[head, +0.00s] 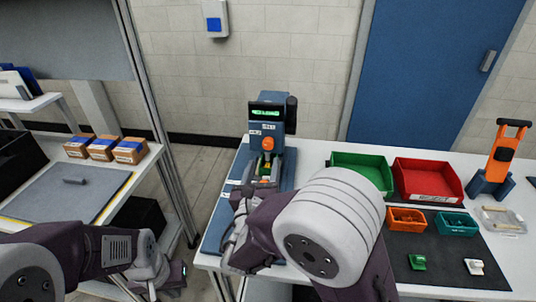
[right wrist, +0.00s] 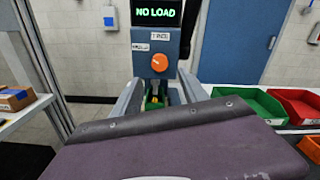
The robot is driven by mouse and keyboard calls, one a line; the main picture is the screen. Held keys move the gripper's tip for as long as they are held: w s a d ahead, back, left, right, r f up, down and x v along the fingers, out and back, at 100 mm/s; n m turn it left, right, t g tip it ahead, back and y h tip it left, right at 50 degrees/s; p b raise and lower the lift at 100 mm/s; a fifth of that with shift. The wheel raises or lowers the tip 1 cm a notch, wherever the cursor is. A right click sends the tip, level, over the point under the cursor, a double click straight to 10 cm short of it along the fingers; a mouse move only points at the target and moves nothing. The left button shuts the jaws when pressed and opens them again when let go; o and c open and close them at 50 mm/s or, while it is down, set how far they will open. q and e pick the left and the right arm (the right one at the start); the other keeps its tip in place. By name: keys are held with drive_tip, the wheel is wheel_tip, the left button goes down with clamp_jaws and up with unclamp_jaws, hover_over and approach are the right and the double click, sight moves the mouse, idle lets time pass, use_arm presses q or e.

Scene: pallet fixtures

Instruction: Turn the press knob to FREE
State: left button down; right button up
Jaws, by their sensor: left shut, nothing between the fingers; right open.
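The press (head: 265,112) is a blue column at the back of the white table, with a green-lit screen. In the right wrist view the screen (right wrist: 157,12) reads NO LOAD. The orange round press knob (right wrist: 160,62) is on the front below it, with a small label (right wrist: 140,47) at its upper left and another (right wrist: 159,36) above; their words are too small to read surely. My right gripper (head: 240,198) is open, low in front of the press and apart from the knob; my own arm partly hides it. My left gripper (head: 165,281) is shut and empty, at lower left away from the press.
A green bin (head: 361,162) and a red bin (head: 428,180) stand right of the press. Small orange (head: 406,219) and teal (head: 455,223) bins sit on a dark mat. An orange-handled tool (head: 505,150) stands farther right. Boxes (head: 103,149) stand on the left bench.

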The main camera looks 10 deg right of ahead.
sight(268, 147)
drive_tip(key=x, duration=0.8)
drive_tip(key=shift+p, duration=0.4)
drive_tip(key=shift+s+f, duration=0.1)
clamp_jaws()
